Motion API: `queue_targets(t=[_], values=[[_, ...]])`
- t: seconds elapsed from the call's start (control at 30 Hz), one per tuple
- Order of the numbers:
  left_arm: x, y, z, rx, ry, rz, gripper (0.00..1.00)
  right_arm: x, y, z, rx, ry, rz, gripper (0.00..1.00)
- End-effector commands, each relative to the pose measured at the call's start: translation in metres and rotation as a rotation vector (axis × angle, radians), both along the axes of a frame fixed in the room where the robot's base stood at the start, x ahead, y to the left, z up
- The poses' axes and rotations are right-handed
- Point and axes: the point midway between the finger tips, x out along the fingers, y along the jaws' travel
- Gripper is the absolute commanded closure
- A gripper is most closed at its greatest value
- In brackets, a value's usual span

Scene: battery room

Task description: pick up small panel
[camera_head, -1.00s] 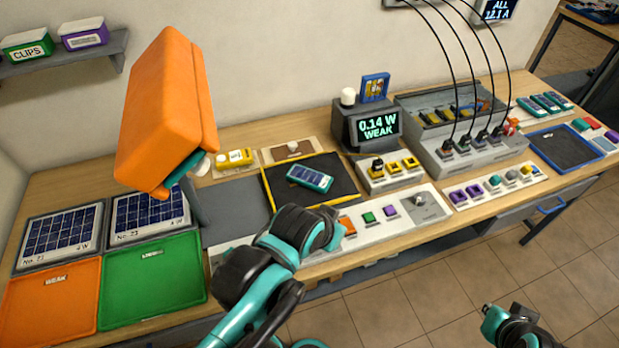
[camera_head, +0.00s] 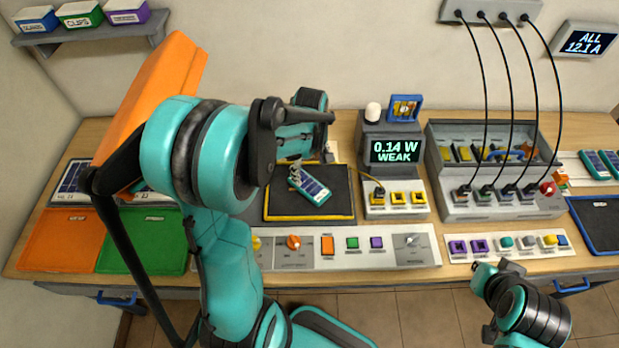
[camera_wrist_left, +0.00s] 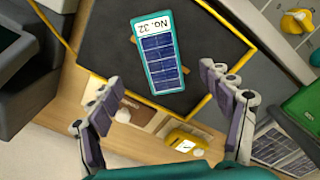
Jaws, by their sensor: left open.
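The small panel (camera_head: 312,187) is a teal-framed dark blue solar panel with a white label. It lies tilted on a black mat (camera_head: 280,207) with a yellow border. The wrist view shows the panel (camera_wrist_left: 158,62) with "No. 32" on its label. My right gripper (camera_head: 494,270) is at the lower right, too small to judge.
A meter reading 0.14 W WEAK (camera_head: 395,150) stands behind a yellow-socket block (camera_head: 398,212). A control strip (camera_head: 420,262) runs along the front. Orange (camera_head: 60,255) and green (camera_head: 125,258) trays lie left. A cabled grey rack (camera_head: 520,203) stands right. A yellow device (camera_wrist_left: 186,140) is near the mat.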

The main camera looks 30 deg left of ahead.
Motion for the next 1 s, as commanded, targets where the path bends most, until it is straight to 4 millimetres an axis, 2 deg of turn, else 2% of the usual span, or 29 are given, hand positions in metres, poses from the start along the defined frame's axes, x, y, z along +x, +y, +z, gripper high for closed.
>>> queue_targets(t=[0.57,0.87,0.9,1.0], values=[[0.005,0.004,-0.074,-0.001,0.004,0.011,0.21,0.000,0.000,-0.023,0.000,0.000,0.000,1.00],[0.004,0.004,-0.079,-0.001,0.004,0.010,0.21,0.000,0.000,-0.023,0.000,0.000,0.000,1.00],[0.004,0.004,-0.079,-0.001,0.004,0.010,0.26,0.000,0.000,-0.023,0.000,0.000,0.000,1.00],[0.004,0.004,-0.079,-0.001,0.004,0.010,0.52,0.000,0.000,-0.023,0.000,0.000,0.000,1.00]])
